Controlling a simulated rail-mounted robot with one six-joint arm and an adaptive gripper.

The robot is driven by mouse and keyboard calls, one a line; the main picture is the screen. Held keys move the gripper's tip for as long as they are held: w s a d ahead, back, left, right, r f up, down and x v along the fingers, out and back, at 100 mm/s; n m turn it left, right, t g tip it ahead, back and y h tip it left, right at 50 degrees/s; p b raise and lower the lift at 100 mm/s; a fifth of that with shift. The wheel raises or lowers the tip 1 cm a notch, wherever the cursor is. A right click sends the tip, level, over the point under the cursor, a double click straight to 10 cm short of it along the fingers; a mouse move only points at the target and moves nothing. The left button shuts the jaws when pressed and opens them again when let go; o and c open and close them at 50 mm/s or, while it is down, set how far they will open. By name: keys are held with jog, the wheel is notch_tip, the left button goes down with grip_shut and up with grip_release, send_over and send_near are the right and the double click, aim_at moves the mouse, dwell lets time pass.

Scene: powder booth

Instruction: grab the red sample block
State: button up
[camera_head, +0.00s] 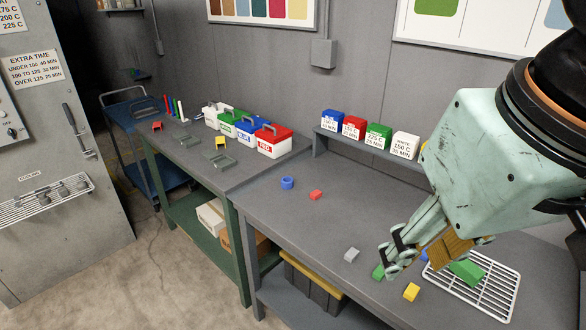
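The red sample block (316,195) is a small red block lying on the grey bench, left of the middle of that bench top. It stands clear, with a blue ring-like piece (287,183) a little to its left. My gripper (388,259) is low over the front right of the bench, well to the right of the red block and nearer the camera. A green block (378,272) is right at its fingertips. I cannot tell whether the fingers touch it, or whether they are open or shut.
A grey block (351,255) and a yellow block (411,292) lie near my gripper. A wire rack (494,290) holds a larger green block (466,272). Labelled bins (353,127) line the back shelf. The bench around the red block is clear.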

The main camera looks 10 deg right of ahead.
jog(key=shift+w, duration=0.1)
jog(key=w+r+n+g+p, duration=0.1)
jog(key=w+r+n+p, duration=0.15)
jog(key=w, duration=0.65)
jog(key=w+r+n+p, duration=0.2)
jog(key=w+r+n, duration=0.15)
jog(key=w, duration=0.45)
jog(key=n+g+p, duration=0.3)
jog(key=n+p, duration=0.9)
jog(key=n, duration=0.7)
send_over(316, 192)
notch_tip(316, 192, down, 31)
jog(key=shift+s+a+r, duration=0.1)
jog(key=shift+r, duration=0.1)
jog(key=shift+f+p, duration=0.45)
jog(key=shift+f, duration=3.85)
